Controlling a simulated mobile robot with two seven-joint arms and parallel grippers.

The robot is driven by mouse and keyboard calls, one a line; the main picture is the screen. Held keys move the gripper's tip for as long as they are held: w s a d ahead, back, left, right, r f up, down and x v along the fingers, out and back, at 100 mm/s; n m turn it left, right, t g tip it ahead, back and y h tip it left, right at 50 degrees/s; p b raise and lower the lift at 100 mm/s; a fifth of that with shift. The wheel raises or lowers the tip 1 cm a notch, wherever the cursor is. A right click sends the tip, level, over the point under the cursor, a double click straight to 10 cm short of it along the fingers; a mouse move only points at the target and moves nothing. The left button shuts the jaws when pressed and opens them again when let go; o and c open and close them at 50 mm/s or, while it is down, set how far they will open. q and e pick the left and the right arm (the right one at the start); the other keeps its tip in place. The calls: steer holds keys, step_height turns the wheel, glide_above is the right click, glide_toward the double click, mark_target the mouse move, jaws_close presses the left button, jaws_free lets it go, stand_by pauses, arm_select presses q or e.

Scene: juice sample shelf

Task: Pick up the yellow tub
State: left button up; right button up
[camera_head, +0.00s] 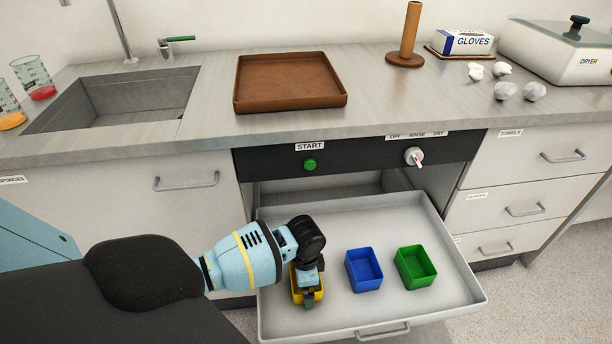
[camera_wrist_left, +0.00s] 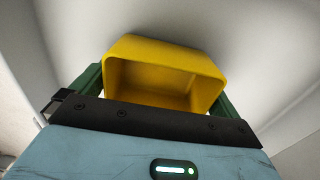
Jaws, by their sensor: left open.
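The yellow tub (camera_head: 318,294) stands in the open white drawer, to the left of two other tubs, and is partly hidden by my left gripper in the head view. My left gripper (camera_head: 308,296) reaches down over it from the left. In the left wrist view the empty yellow tub (camera_wrist_left: 165,60) lies between the green fingers of my left gripper (camera_wrist_left: 160,88), one finger on each side. The fingers are open; whether either touches the tub I cannot tell. My right gripper is not in view.
The open drawer (camera_head: 390,329) also holds a blue tub (camera_head: 364,270) and a green tub (camera_head: 415,267), with bare floor around them. Above is the counter with a brown tray (camera_head: 290,82) and a sink (camera_head: 125,98). The counter's front panel (camera_head: 350,156) overhangs the drawer's back.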

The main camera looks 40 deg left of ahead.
arm_select(q)
steer(key=c, duration=0.7)
steer(key=shift+r, duration=0.15)
